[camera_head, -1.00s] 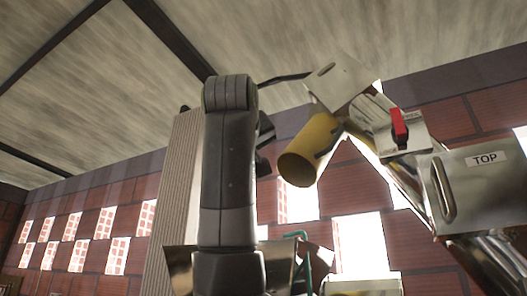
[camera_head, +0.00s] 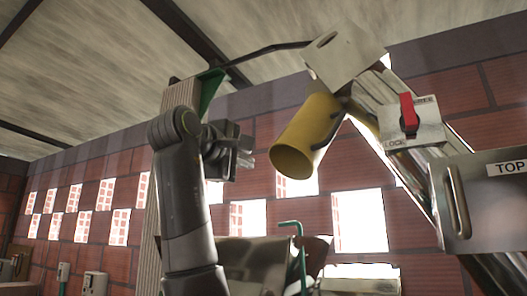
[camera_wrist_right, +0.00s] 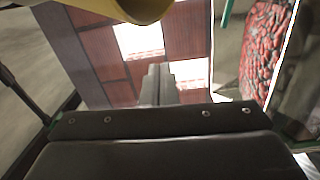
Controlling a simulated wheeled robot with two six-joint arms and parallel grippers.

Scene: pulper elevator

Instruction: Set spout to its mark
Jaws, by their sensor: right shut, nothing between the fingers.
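The spout (camera_head: 304,138) is a yellow tube hanging tilted below a metal plate at the top of the elevator, its open end facing down and left. It also shows at the top edge of the right wrist view (camera_wrist_right: 118,8). My right gripper (camera_head: 249,158) is shut and empty, just left of the spout's open end, with a gap visible between them in the head view. Its closed fingers show in the right wrist view (camera_wrist_right: 156,84). A red lever (camera_head: 408,113) points up on a plate lettered LOCK and, partly hidden, FREE. I cannot make out the spout's mark. My left gripper is out of view.
The metal elevator tube slopes down right, with a plate marked TOP (camera_head: 487,198). A metal hopper (camera_head: 255,262) and green pipe (camera_head: 301,252) stand below. A ribbed post (camera_head: 178,100) rises behind my arm. Red cherries (camera_wrist_right: 266,50) show in the right wrist view.

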